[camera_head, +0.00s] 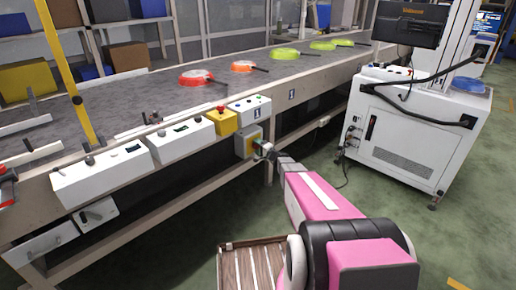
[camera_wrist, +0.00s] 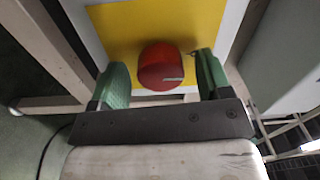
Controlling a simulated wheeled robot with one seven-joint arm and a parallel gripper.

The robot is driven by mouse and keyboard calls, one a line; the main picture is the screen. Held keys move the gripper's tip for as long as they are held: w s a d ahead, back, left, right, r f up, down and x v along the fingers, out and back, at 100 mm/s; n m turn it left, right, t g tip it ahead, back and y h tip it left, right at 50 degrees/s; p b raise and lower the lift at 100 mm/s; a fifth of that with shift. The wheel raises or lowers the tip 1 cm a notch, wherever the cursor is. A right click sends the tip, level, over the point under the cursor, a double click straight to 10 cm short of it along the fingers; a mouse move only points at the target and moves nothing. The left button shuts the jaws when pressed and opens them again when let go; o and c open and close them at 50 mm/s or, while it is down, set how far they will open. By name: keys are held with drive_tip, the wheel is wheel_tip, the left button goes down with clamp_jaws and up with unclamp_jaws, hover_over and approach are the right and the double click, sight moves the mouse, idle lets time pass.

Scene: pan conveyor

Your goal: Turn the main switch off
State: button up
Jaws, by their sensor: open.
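The main switch shows in the wrist view as a red rotary knob (camera_wrist: 160,62) on a yellow plate (camera_wrist: 118,28). A short pale mark lies near the knob's lower edge. In the head view the switch box (camera_head: 242,146) is grey and hangs below the conveyor's front edge; its knob is hidden there by my gripper (camera_head: 264,149). My gripper is open, with one green finger on each side of the knob in the wrist view. I cannot tell whether the fingers touch it.
Above the switch sit a yellow box with a red button (camera_head: 221,121) and a white button box (camera_head: 250,108). The conveyor (camera_head: 130,95) carries red, orange and green pans. A white cabinet (camera_head: 410,130) stands at right. A slatted wooden thing (camera_head: 252,265) lies below my arm.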

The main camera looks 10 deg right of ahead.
drive_tip(key=v, duration=1)
drive_tip(key=shift+s+d, duration=0.3)
drive_tip(key=s+a+n+g, duration=0.7)
drive_tip(key=s+a+g, duration=0.45)
drive_tip(key=s, duration=0.35)
drive_tip(key=s+d+r+n+g+h, duration=0.1)
drive_tip(key=s+d+h, duration=0.1)
drive_tip(key=s+h, duration=0.3)
drive_tip(key=s+d+r+n+g+h, duration=0.1)
drive_tip(key=s+d+r+g+h, duration=0.1)
drive_tip(key=s+h, duration=0.3)
drive_tip(key=s+d, duration=0.1)
drive_tip(key=s, duration=0.2)
drive_tip(key=shift+s+h, duration=0.2)
drive_tip(key=shift+h, duration=0.1)
